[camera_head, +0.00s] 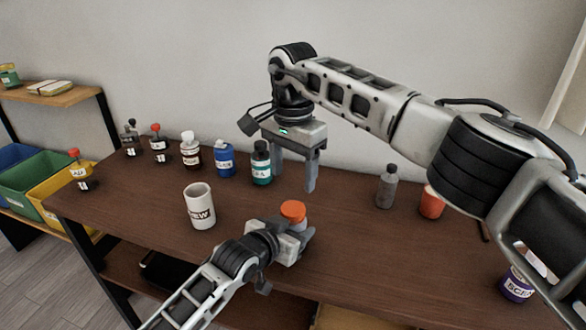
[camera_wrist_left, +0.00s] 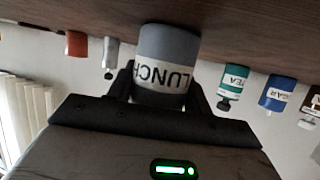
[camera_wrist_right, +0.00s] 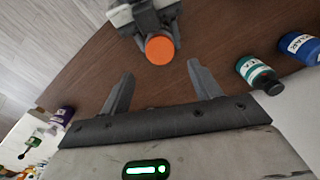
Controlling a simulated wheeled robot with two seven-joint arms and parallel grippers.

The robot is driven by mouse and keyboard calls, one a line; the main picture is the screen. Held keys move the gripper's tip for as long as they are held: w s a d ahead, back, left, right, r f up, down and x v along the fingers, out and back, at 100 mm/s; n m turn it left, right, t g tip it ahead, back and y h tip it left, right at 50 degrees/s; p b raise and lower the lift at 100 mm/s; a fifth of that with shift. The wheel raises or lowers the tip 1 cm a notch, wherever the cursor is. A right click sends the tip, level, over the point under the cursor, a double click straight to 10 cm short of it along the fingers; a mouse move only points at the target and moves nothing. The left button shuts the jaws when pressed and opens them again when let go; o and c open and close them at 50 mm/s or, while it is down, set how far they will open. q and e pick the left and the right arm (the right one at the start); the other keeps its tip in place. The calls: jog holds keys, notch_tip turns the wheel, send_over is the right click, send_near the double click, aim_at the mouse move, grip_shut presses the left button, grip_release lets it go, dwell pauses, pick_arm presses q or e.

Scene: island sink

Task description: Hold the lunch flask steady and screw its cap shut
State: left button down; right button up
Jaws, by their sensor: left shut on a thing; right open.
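The lunch flask (camera_wrist_left: 167,48) is grey with a white "LUNCH" label, and appears inverted in the left wrist view. Its orange cap (camera_head: 293,210) sits on top of it in the head view; it also shows from above in the right wrist view (camera_wrist_right: 159,48). How tight the cap is cannot be told. My left gripper (camera_head: 297,236) is shut around the flask's sides, hiding most of its body in the head view. My right gripper (camera_head: 294,178) is open and empty, above and behind the cap with its fingers pointing down, apart from it.
A white mug (camera_head: 200,206) stands left of the flask. A teal bottle (camera_head: 261,163), a blue bottle (camera_head: 225,160) and several others line the back of the table. A grey bottle (camera_head: 386,187) and an orange-red cup (camera_head: 431,203) stand to the right.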

aim_at(293, 208)
jog(key=shift+f, duration=4.05)
jog(key=c, duration=1)
jog(key=m, duration=0.6)
jog(key=shift+m, duration=0.3)
jog(key=o, duration=1.1)
